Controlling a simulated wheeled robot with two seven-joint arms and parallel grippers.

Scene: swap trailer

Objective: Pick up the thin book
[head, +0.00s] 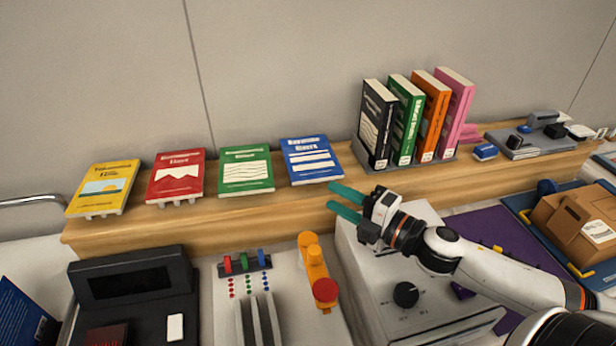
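Several books stand on the wooden shelf (330,212). The yellow (104,187), red (176,176), front green (246,171) and blue (311,160) books face me, leaning back on small stands. The black (376,125), second green (406,120), orange (432,115) and pink (457,105) books stand upright in a grey holder (408,164). I cannot tell which one is meant by the thin book. My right gripper (331,196) has teal fingers, apart and empty, in front of the shelf, below the blue book. My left gripper is out of view.
Below the shelf are a black device (132,285), an orange handle with a red knob (318,275), a white box with a black dial (405,295) and a cardboard box (580,225). A dark blue book (25,310) shows at lower left.

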